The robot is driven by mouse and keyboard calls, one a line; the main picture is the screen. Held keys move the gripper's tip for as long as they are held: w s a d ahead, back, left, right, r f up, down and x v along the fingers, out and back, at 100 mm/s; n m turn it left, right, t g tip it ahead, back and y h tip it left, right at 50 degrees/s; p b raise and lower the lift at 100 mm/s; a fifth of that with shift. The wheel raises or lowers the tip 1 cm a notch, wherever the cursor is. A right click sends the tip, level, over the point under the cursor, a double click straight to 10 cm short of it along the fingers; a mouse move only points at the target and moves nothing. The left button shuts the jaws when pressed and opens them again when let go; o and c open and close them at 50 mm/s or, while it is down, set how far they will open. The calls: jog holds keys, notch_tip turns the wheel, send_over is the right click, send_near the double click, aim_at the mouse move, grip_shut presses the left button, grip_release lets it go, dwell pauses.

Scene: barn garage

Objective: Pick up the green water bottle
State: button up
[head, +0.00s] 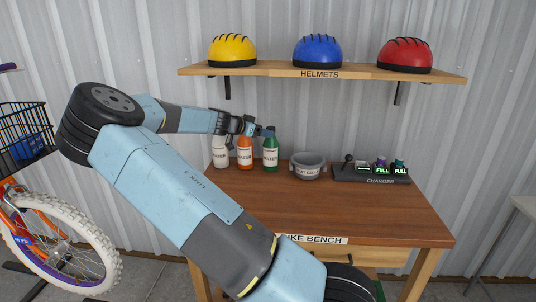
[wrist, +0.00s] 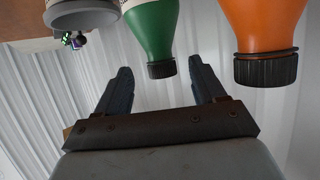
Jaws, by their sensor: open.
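The green water bottle (head: 271,155) stands upright on the bike bench (head: 340,210), at the right end of a row of three bottles. My gripper (head: 262,131) is at the height of its cap. In the wrist view the scene looks inverted, and the green bottle (wrist: 152,28) hangs from the top edge with its black cap pointing down. My open gripper (wrist: 160,70) has its two fingertips on either side of the line to that cap. The jaws hold nothing. I cannot tell whether a finger touches the bottle.
The orange bottle (head: 245,155) stands close to the left of the green one, with a white bottle (head: 221,154) beyond it. A grey bowl (head: 308,172) and a charger (head: 372,174) are to the right. A helmet shelf (head: 320,70) is above. The bench front is clear.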

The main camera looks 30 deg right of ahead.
aim_at(271, 148)
jog(key=shift+f+x, duration=0.1)
jog(key=shift+x, duration=1.7)
jog(key=shift+f+x, duration=0.15)
jog(key=shift+x, duration=1.6)
jog(key=shift+w+a, duration=0.1)
grip_shut()
